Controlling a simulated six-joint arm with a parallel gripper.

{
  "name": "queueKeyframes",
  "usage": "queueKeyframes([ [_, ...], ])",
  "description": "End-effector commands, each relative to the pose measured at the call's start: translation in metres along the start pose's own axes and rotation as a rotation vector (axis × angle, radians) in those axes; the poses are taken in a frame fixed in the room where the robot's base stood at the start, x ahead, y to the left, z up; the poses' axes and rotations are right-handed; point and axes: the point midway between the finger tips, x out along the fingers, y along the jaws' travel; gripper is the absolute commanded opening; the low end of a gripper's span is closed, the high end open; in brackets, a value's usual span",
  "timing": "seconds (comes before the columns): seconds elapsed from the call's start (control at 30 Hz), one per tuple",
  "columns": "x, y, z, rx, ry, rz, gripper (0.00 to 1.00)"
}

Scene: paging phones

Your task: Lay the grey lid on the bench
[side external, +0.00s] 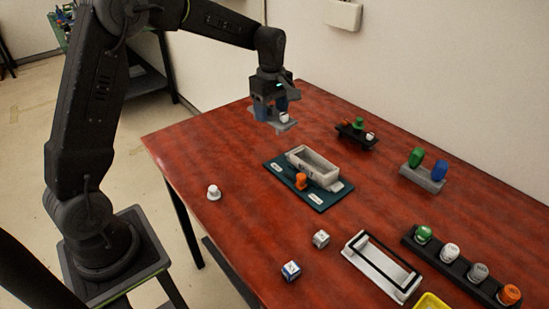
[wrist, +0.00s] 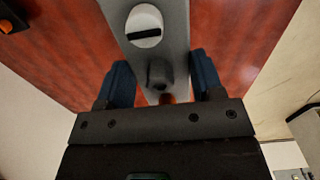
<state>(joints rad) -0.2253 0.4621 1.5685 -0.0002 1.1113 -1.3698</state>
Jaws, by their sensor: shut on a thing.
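The grey lid (side external: 288,126) hangs level in my gripper (side external: 270,108), above the far left part of the red bench (side external: 215,140). In the wrist view the lid (wrist: 178,18) is a long grey strip with a white disc with a black slot (wrist: 145,25) and a dark knob (wrist: 160,72). The blue fingers of my gripper (wrist: 163,80) stand on both sides of the knob; the exact contact is partly hidden. An open pale box (side external: 312,164) sits on a teal mat (side external: 318,202), to the right of and below the lid in the side view.
An orange-topped piece (side external: 301,181) stands by the box. A white knob (side external: 214,192) and two small cubes (side external: 321,239) (side external: 291,271) lie nearer. Racks of coloured caps (side external: 357,136) (side external: 460,268), a grey block (side external: 423,177) and a white frame (side external: 382,266) stand rightward. The bench's left part is mostly clear.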

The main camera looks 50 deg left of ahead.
Motion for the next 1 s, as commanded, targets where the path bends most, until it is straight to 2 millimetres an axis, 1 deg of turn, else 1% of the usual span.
queueKeyframes([
  [0.17,-0.001,-0.045,-0.008,0.002,0.000,0.002,0.35],
  [0.3,0.004,-0.090,-0.011,0.008,0.001,0.003,0.35],
  [0.4,0.009,-0.120,-0.010,0.013,0.001,0.004,0.35],
  [0.5,0.015,-0.144,-0.009,0.017,0.001,0.004,0.35],
  [0.6,0.019,-0.161,-0.007,0.021,0.001,0.005,0.35],
  [0.7,0.022,-0.170,-0.005,0.023,0.001,0.004,0.35],
  [0.77,0.026,-0.171,-0.001,0.026,0.001,0.003,0.35],
  [0.87,0.035,-0.167,0.014,0.031,0.000,0.000,0.35],
  [1.0,0.054,-0.156,0.043,0.033,0.000,-0.001,0.35],
])
